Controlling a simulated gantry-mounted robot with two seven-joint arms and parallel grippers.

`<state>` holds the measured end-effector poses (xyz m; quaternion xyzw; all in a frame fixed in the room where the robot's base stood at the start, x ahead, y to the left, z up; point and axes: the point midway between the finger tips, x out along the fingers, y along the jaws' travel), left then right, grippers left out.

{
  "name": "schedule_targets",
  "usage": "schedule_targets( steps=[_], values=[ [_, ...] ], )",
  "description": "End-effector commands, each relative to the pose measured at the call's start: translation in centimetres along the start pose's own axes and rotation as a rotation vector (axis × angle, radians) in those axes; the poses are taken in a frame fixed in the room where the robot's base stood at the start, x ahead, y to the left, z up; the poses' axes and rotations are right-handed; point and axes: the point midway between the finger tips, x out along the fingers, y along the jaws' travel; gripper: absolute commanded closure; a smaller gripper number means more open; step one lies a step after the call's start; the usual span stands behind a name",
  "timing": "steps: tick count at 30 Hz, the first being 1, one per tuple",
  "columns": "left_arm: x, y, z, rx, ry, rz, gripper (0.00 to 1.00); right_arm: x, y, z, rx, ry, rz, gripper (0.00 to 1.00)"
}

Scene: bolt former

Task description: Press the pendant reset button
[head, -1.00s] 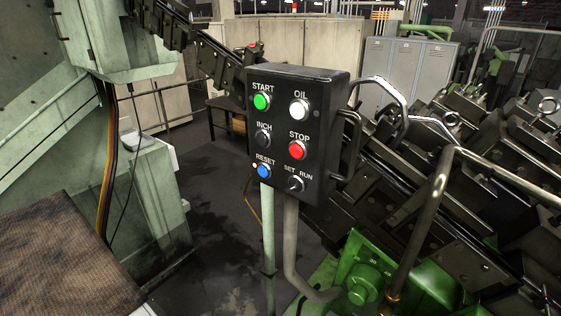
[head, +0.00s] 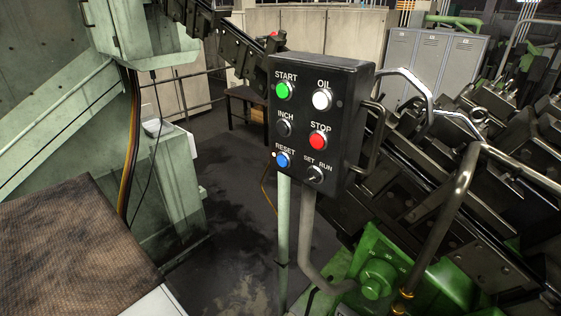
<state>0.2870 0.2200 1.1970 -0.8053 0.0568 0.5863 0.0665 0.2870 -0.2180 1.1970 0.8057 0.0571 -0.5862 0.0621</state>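The pendant (head: 343,105) is a black control box on a pale green post, upright near the middle of the head view. Its blue RESET button (head: 282,160) is at the lower left of the face, below the black INCH button (head: 284,128) and the green START button (head: 284,90). In the right column are the white OIL button (head: 322,99), the red STOP button (head: 318,140) and the SET/RUN selector (head: 315,174). Neither of my grippers shows in the head view.
A pale green machine frame (head: 160,190) and a brown textured surface (head: 75,245) are at the left. Bent metal handrails (head: 445,215) and dark machinery with a green housing (head: 375,270) crowd the right. Open floor (head: 235,215) lies left of the post.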

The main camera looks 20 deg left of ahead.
Motion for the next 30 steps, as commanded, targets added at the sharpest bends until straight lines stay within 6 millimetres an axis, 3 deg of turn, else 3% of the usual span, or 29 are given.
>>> schedule_targets(
  steps=[1, 7, 30],
  values=[
    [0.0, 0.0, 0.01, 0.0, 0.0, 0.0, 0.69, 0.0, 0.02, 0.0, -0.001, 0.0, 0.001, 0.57],
    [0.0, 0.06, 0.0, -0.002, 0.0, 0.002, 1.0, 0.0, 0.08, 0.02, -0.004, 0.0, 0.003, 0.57],
    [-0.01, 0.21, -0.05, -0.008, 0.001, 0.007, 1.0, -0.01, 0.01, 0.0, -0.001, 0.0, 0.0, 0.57]
  ],
)
